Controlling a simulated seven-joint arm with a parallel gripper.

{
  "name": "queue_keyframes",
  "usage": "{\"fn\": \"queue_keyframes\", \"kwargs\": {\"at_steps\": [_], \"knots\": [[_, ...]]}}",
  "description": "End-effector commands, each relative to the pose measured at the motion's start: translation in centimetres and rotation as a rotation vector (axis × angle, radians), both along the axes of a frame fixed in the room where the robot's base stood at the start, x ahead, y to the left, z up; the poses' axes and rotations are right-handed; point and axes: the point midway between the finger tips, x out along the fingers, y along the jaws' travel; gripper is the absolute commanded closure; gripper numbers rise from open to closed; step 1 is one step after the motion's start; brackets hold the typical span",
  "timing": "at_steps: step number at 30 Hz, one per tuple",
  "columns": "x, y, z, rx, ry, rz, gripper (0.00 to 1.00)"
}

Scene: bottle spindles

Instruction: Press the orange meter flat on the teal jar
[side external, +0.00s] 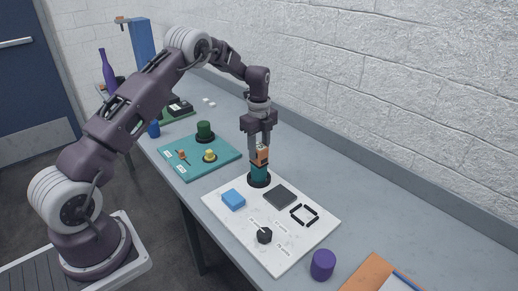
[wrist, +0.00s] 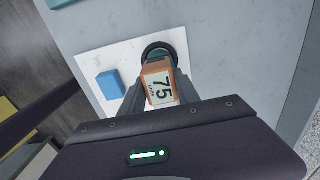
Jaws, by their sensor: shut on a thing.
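The orange meter (wrist: 160,84) has a pale display reading 75. My gripper (side external: 261,163) points down and is shut on the meter, which also shows between the fingers in the side view (side external: 262,154). The teal jar (side external: 259,173) stands upright on a black round base at the back corner of the white board. The meter is directly over the jar in the side view; whether they touch I cannot tell. In the wrist view the jar (wrist: 163,55) is mostly hidden behind the meter, inside the dark ring.
The white board (side external: 291,244) carries a blue block (side external: 233,199), a dark grey square (side external: 280,196), a black outline frame (side external: 304,214) and a black knob (side external: 264,236). A purple cylinder (side external: 323,264) stands at the front right. A teal board (side external: 181,167) with small parts lies to the left.

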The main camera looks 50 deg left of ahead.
Motion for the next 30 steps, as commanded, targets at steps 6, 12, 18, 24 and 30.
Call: {"fn": "queue_keyframes", "kwargs": {"at_steps": [6,12,18,24,30], "knots": [[0.0,0.0,1.8,0.000,0.000,0.000,0.94],[0.0,0.0,3.9,0.000,0.000,0.001,0.94],[0.0,0.0,6.0,0.001,-0.001,-0.001,0.94],[0.0,0.0,6.9,-0.001,0.002,0.000,0.94],[0.0,0.0,6.9,0.000,0.002,0.000,0.94]]}}
